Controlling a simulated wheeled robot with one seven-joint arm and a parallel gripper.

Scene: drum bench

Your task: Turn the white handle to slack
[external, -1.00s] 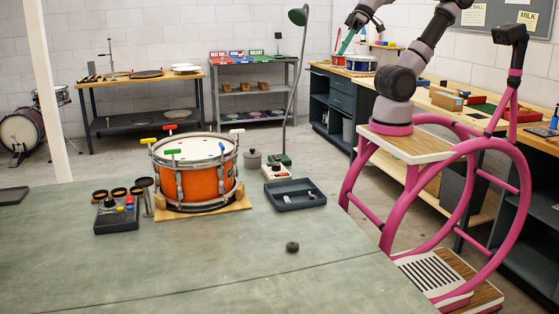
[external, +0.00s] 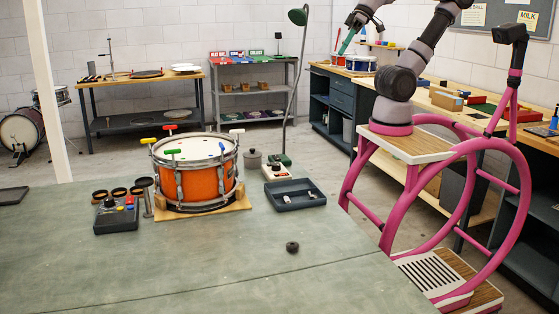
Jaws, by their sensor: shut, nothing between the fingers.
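The orange drum (external: 203,183) stands on a wooden board on the green bench. The white handle (external: 237,131) is a small T-shaped key at the right back of the drum's rim. A yellow handle (external: 147,140), a red handle (external: 170,127) and a green handle (external: 172,151) stand around the same rim. My gripper (external: 343,51) is at the top of the view, up and right of the drum. Its teal fingers point down and look shut and empty. It is well apart from the white handle. How far the white handle is turned is too small to tell.
A dark control box (external: 116,216) with coloured knobs stands left of the drum. A dark tray (external: 295,195) with small parts and a white box with a red knob (external: 277,173) stand right. A green lamp (external: 298,16) rises behind.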

